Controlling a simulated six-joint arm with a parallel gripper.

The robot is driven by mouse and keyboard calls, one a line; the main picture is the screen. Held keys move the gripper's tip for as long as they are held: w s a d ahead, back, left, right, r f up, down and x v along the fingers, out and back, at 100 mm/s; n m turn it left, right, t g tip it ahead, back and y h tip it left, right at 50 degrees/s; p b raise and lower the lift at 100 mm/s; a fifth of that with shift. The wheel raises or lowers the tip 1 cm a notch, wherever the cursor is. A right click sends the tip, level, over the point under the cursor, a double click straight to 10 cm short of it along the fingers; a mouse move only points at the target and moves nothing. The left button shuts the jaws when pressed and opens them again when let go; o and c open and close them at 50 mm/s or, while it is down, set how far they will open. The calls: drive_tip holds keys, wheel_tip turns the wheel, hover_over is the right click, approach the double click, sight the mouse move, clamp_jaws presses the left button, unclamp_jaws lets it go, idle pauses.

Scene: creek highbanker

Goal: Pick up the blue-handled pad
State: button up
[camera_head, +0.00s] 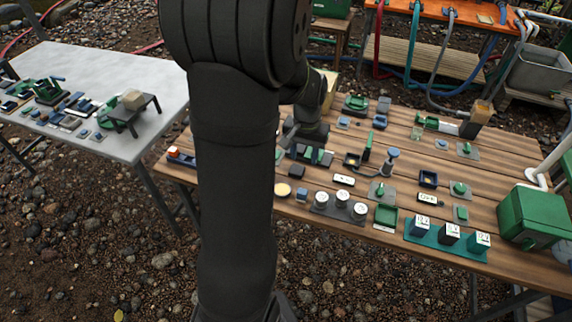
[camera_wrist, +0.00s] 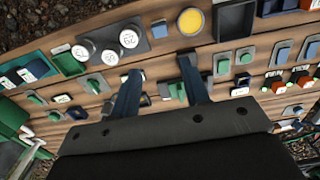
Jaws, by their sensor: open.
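Several small pads with coloured handles lie on the wooden table, and I cannot tell for certain which is the blue-handled pad. One pad with a small blue block (camera_head: 343,123) is at the table's back left; another pad with a blue block (camera_head: 441,144) is right of centre. In the wrist view, a pale pad with a blue handle (camera_wrist: 283,53) is right of my gripper. My gripper (camera_wrist: 157,66) is open, its two dark fingers apart above the table. Small green and blue pieces (camera_wrist: 175,90) show between the fingers, partly hidden. In the head view my arm hides part of the table.
The wooden table (camera_head: 515,160) is crowded with small parts. A green box (camera_head: 533,216) stands at its right end, beside a teal rack (camera_head: 446,241) with white-topped blocks. A grey table (camera_head: 95,75) with more parts is at left.

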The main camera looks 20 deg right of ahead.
sight(302, 191)
wheel_tip(302, 191, down, 18)
drive_tip(key=shift+d+f, duration=0.1)
drive_tip(key=shift+f, duration=0.05)
idle(0.8)
drive_tip(key=c, duration=0.7)
